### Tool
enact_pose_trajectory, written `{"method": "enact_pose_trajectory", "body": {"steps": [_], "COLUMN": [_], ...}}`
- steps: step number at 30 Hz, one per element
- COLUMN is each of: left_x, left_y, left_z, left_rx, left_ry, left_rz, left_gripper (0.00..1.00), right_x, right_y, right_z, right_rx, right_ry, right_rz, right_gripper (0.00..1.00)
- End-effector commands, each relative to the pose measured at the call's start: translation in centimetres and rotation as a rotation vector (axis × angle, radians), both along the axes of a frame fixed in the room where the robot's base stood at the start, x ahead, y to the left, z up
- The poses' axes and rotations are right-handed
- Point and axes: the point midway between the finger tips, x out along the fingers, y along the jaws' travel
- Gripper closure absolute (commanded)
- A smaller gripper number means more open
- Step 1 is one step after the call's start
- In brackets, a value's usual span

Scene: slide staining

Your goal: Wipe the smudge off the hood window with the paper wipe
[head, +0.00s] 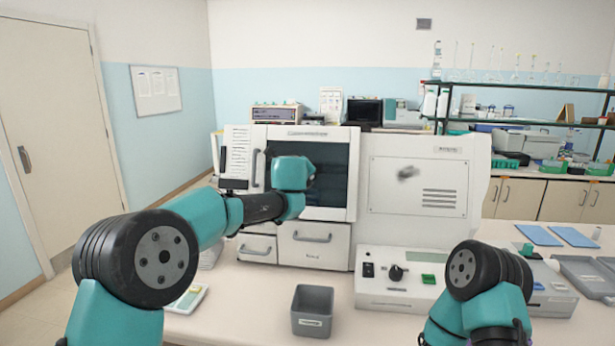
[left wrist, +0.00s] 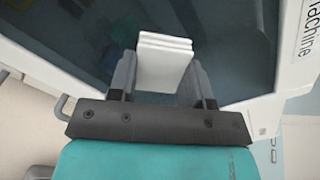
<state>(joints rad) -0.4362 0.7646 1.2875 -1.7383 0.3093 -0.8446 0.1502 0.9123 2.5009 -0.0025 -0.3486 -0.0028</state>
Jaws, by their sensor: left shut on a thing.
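The paper wipe (left wrist: 165,62) is a folded white pad in the left wrist view. My left gripper (left wrist: 161,78) is shut on it, and the wipe sticks out past the fingertips. The wipe faces the dark glass window (left wrist: 230,40) of the white machine; I cannot tell whether they touch. In the head view my left wrist hides the gripper and wipe, in front of the dark window (head: 333,168). A grey smudge (head: 408,172) shows on the pale framed panel (head: 395,195) to the right of that window. My right arm shows low at the right, its gripper out of view.
A grey open bin (head: 312,310) stands on the bench below my left arm. A control box (head: 392,285) with a knob and switch sits in front of the machine. Blue mats (head: 570,236) and a grey tray (head: 590,272) lie at the right.

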Motion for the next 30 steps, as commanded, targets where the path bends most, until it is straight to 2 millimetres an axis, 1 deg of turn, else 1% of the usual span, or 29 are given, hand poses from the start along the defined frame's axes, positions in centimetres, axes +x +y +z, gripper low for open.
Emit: {"method": "enact_pose_trajectory", "body": {"steps": [1,3,13,17,30], "left_x": [0.3,0.4,0.5,0.5,1.1], "left_y": [0.6,0.9,1.1,1.5,4.4], "left_z": [-0.2,-0.3,-0.4,-0.4,-0.3], "left_rx": [0.001,0.001,0.001,0.001,0.001], "left_ry": [0.003,0.003,0.005,0.005,0.004], "left_rz": [0.006,0.007,0.008,0.010,0.009], "left_gripper": [0.77,0.77,0.77,0.77,0.77], "right_x": [0.0,0.0,0.0,0.0,0.0], "right_y": [0.0,0.0,0.0,0.0,0.0], "right_z": [0.0,0.0,0.0,0.0,0.0], "right_rx": [0.000,0.000,0.000,0.000,0.000], "right_ry": [0.000,0.000,0.000,0.000,0.000], "right_rz": [0.000,0.000,0.000,0.000,0.000], "right_gripper": [1.00,1.00,1.00,1.00,1.00]}}
